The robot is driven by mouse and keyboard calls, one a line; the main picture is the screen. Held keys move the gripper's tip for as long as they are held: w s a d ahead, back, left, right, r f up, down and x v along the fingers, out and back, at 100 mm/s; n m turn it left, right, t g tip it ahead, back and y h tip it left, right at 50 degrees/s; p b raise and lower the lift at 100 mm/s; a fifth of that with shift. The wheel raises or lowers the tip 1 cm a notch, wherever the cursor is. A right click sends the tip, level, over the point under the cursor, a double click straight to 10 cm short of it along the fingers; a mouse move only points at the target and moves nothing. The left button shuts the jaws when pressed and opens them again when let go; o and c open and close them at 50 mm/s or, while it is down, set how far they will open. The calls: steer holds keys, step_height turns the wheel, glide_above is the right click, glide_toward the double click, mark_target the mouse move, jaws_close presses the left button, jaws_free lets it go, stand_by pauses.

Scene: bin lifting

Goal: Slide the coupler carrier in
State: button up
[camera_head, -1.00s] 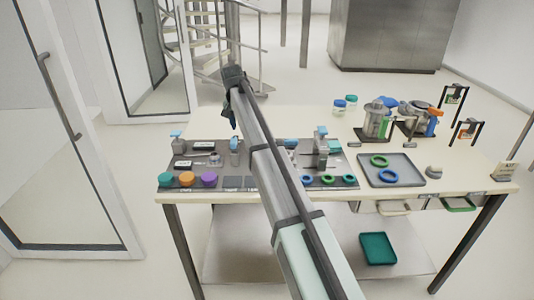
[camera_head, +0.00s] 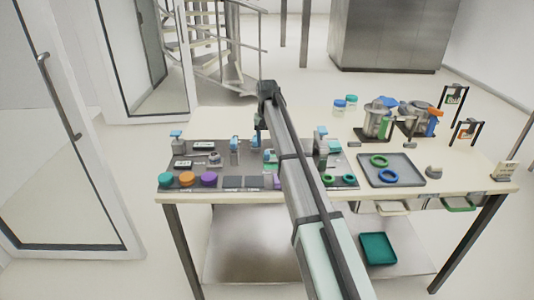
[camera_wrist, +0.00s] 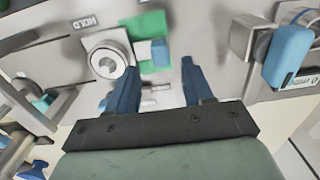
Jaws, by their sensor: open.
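My gripper shows in the head view (camera_head: 258,124), hanging over the back of the dark mat. In the wrist view its two blue fingers (camera_wrist: 158,88) are apart with nothing between them. Just beyond the fingertips is a green plate with a small light-blue block (camera_wrist: 159,52), next to a round silver dial (camera_wrist: 107,54) near a HOLD label. A metal piece with a blue handle (camera_wrist: 289,55) stands to the right; a similar blue-topped piece (camera_head: 235,146) shows in the head view. I cannot tell which part is the coupler carrier.
The dark mat (camera_head: 232,182) carries several coloured caps and rings, a small clamp stand (camera_head: 321,140) and labelled blocks. A grey tray (camera_head: 405,178) with a green and a blue ring lies to the right. Jars and pots stand behind it. My arm hides the mat's middle.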

mark_target(267, 152)
steer(key=shift+f, duration=2.9)
jaws_close()
